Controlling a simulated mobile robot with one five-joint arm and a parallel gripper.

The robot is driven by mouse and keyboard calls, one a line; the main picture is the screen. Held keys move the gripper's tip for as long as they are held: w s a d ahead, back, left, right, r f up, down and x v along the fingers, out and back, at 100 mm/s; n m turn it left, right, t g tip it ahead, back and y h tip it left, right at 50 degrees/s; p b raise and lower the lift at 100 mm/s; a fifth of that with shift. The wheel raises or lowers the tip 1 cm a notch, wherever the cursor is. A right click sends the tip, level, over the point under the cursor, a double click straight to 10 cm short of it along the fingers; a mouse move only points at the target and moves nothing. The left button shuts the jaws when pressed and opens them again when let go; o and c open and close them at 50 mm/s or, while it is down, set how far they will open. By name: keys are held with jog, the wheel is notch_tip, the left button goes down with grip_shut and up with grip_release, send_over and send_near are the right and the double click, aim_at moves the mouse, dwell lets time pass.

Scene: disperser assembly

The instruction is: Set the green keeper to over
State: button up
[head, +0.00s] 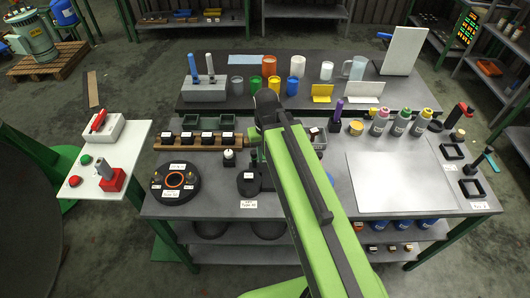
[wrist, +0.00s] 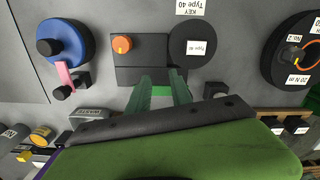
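A small green piece (wrist: 161,91), which looks like the green keeper, shows between my fingers in the wrist view, at the lower edge of a dark plate (wrist: 140,75). Its ends are hidden by the fingers, so its exact setting cannot be told. My gripper (wrist: 161,80) has its two dark green fingers apart, one on each side of this piece; contact cannot be made out. The plate carries an orange knob (wrist: 122,44). In the head view my arm covers the gripper and this spot.
Beside the plate lies a black disc labelled Type 40 (wrist: 192,48). A blue disc with a black knob (wrist: 66,46) and a pink lever (wrist: 65,76) stand on the other side. A round black torque fixture (head: 175,183) stands at the table's left. A grey mat (head: 390,180) lies clear at right.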

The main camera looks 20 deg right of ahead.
jog(key=shift+m+g, duration=0.3)
jog(key=shift+m, duration=0.1)
jog(key=w+r, duration=0.1)
jog(key=w+d+r+p, duration=0.1)
jog(key=w, duration=0.1)
jog(key=shift+d+r+p, duration=0.2)
jog(key=shift+r+p, duration=0.1)
jog(key=shift+r, duration=0.05)
jog(key=c, duration=0.5)
jog(key=shift+m+g+y, duration=0.3)
jog(key=shift+m+g, duration=0.6)
jog(key=w+d+r+p, duration=0.1)
jog(key=w, duration=0.2)
jog(key=w+d+r+p, duration=0.1)
jog(key=w, duration=0.2)
jog(key=w+r+p, duration=0.1)
jog(key=w, duration=0.2)
jog(key=shift+w+d+r, duration=0.2)
jog(key=shift+d+r, duration=0.15)
jog(key=shift+d, duration=0.05)
grip_shut()
jog(key=shift+w+d, duration=0.1)
jog(key=shift+w, duration=0.1)
